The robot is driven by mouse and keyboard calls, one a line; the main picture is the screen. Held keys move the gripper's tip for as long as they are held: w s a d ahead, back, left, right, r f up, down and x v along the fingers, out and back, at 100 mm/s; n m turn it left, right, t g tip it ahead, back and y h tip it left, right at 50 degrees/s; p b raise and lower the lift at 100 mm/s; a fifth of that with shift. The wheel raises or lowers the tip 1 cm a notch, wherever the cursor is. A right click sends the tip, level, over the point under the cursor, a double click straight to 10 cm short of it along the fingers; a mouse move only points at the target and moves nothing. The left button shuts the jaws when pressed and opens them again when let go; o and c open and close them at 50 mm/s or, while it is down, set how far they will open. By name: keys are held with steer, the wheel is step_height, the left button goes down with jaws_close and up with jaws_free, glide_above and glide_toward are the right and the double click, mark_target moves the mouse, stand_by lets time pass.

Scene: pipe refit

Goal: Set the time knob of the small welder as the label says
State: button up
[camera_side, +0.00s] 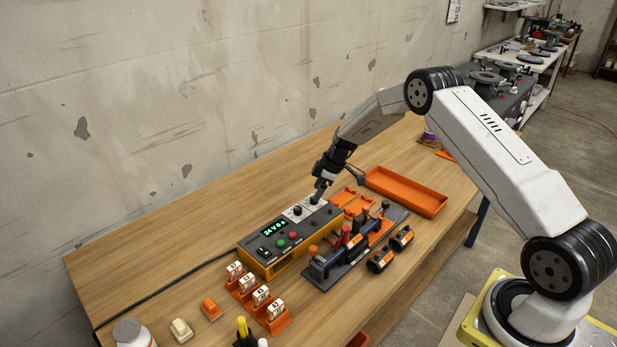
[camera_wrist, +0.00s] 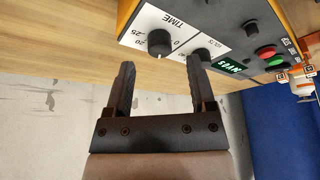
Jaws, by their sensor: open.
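The small welder (camera_side: 285,237) is an orange and dark box on the bench, its lit display (camera_side: 274,228) reading about "24V 0s". In the wrist view its black time knob (camera_wrist: 160,42) sits on a white panel marked TIME, with 0, 20 and 25 legible; a pale mark shows on its lower edge. My gripper (camera_wrist: 162,63) is open and empty, its fingertips just short of the time knob and to either side of it. The volts knob (camera_wrist: 204,60) is partly hidden behind the right finger. Dark couplers (camera_side: 401,238) carry orange-and-white labels too small to read.
A dark clamp rig (camera_side: 345,254) stands right of the welder. An orange tray (camera_side: 407,191) lies behind it. Orange holders with white tags (camera_side: 262,295) stand in front. A black cable (camera_side: 165,288) runs left. The bench's back left is clear.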

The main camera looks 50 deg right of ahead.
steer(key=shift+x, duration=1.4)
jaws_close()
